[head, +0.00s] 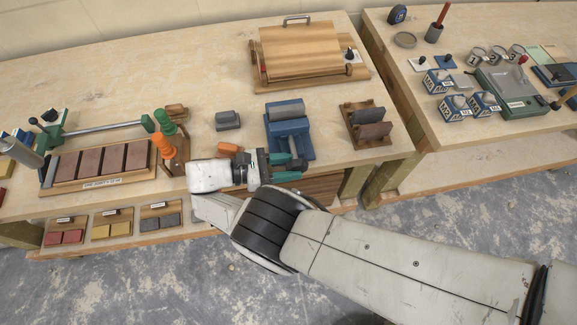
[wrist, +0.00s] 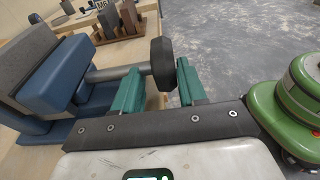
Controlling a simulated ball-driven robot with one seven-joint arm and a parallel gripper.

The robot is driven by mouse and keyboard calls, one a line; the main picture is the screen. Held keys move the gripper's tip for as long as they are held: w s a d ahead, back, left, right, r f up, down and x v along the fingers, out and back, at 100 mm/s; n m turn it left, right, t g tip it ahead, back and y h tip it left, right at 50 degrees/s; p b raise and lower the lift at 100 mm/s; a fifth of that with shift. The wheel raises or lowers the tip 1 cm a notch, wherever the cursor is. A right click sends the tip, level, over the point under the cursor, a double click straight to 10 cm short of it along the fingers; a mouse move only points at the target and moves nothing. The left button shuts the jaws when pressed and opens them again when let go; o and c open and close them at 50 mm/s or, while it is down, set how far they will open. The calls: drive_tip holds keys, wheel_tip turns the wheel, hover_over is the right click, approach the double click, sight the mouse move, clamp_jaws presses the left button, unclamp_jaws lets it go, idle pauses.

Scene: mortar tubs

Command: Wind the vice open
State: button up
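The blue vice (head: 291,143) stands near the front edge of the bench, just beyond my gripper in the head view. In the wrist view the vice (wrist: 62,78) is at the left, with grey-faced jaws. Its grey spindle (wrist: 108,73) runs out to a dark faceted knob (wrist: 162,64). My gripper (head: 287,167) has green fingers, also seen in the wrist view (wrist: 160,80). The fingers are apart, with the knob between or just beyond their tips. A gap shows beside the left finger; contact at the right finger cannot be told.
A grey block (head: 228,120) and an orange piece (head: 230,149) lie left of the vice. A wooden rack (head: 367,112) stands to its right. Orange and green handled tools (head: 167,135) stand further left.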

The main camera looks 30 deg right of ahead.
drive_tip(key=shift+o, duration=1.2)
drive_tip(key=shift+w+r, duration=0.1)
drive_tip(key=shift+w, duration=0.05)
drive_tip(key=shift+r+y+p, duration=0.1)
drive_tip(key=shift+y+p, duration=0.4)
drive_tip(key=shift+p, duration=0.55)
